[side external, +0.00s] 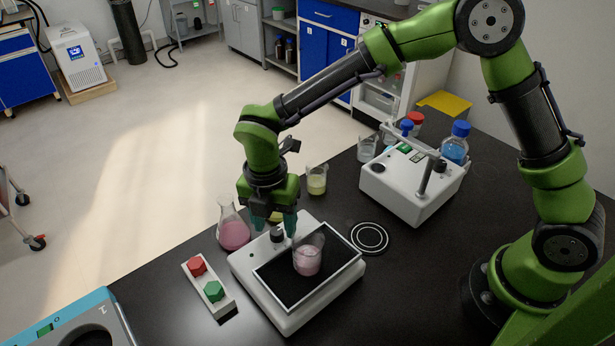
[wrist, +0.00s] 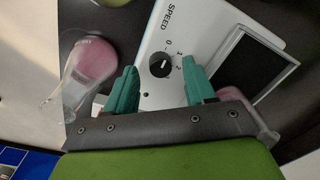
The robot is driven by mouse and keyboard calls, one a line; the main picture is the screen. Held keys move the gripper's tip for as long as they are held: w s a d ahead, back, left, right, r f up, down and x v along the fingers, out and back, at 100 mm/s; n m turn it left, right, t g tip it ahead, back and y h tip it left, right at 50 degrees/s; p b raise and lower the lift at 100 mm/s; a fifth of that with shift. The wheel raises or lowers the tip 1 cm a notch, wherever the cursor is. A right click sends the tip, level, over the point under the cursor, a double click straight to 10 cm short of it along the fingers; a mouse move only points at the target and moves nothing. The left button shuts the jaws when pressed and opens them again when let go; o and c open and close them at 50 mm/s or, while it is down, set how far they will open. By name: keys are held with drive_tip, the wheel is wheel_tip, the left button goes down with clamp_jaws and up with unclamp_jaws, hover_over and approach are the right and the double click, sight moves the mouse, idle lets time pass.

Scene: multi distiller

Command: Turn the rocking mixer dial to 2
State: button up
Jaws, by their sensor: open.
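The rocking mixer (side external: 250,262) is a white box with a black tilting platform (side external: 325,284) on top. Its small black dial (side external: 277,235) is on the panel behind the platform. In the wrist view the dial (wrist: 159,65) has a white mark and the labels SPEED, 0, 1 and 2 around it; I cannot tell surely which number the mark points to. My gripper (side external: 276,227) points down over the dial. Its teal fingers are open, one on each side of the dial in the wrist view (wrist: 160,68), with no visible contact.
A beaker of pink liquid (side external: 308,259) stands on the platform. A flask of pink liquid (side external: 234,234) is close left of the mixer. A red and green button box (side external: 207,284) lies in front left. Another white device (side external: 410,190) and a yellow beaker (side external: 316,182) stand behind.

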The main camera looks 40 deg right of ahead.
drive_tip(key=shift+f, duration=0.65)
clamp_jaws()
